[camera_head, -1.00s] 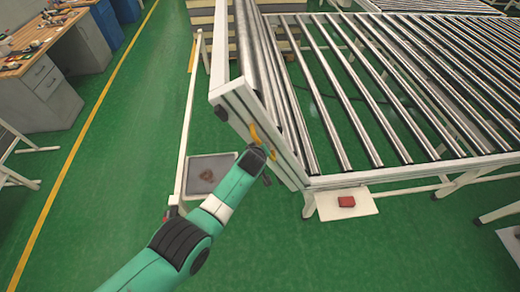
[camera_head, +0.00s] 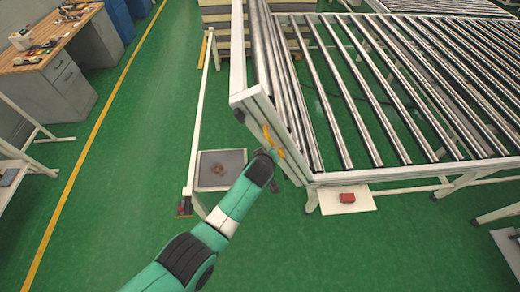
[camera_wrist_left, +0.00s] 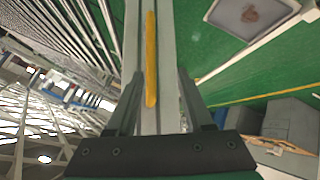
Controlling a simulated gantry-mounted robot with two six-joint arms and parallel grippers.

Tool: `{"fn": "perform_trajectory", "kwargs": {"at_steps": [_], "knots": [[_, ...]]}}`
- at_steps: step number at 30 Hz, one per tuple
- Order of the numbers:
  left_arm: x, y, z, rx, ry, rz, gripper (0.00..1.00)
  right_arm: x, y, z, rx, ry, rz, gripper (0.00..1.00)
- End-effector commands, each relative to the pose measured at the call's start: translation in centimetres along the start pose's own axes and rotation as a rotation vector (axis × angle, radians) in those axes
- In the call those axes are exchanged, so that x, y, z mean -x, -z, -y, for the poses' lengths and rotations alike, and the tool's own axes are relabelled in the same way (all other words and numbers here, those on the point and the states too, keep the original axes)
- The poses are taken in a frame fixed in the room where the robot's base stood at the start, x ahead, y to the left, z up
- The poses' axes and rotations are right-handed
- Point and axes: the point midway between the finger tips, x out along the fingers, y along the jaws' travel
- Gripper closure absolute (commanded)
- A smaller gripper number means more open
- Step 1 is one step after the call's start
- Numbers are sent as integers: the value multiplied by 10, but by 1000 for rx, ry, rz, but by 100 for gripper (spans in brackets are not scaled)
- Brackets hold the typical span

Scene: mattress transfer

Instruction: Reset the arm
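My left arm reaches up from the bottom of the head view to the raised side of a roller frame. Its gripper (camera_head: 272,154) is close to the yellow handle (camera_head: 275,143) on that side's face. In the left wrist view my left gripper (camera_wrist_left: 160,82) has its two fingers spread apart, with nothing clamped. The yellow handle (camera_wrist_left: 151,60) runs along a grey beam (camera_wrist_left: 166,60) beyond and between the fingers. I cannot tell whether a finger touches it. My right arm and gripper are not in view.
The roller table (camera_head: 400,172) fills the right side of the head view. A low stand with a grey tray (camera_head: 232,160) is left of my arm. A workbench (camera_head: 58,85) with tools stands at the far left. Green floor (camera_head: 120,200) is open between.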

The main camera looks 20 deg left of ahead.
Motion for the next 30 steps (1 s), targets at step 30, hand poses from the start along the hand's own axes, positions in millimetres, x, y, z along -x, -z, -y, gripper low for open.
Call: {"fn": "perform_trajectory", "kwargs": {"at_steps": [30], "knots": [[120, 158, -111, 122, -393, -294, 48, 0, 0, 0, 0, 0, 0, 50]]}}
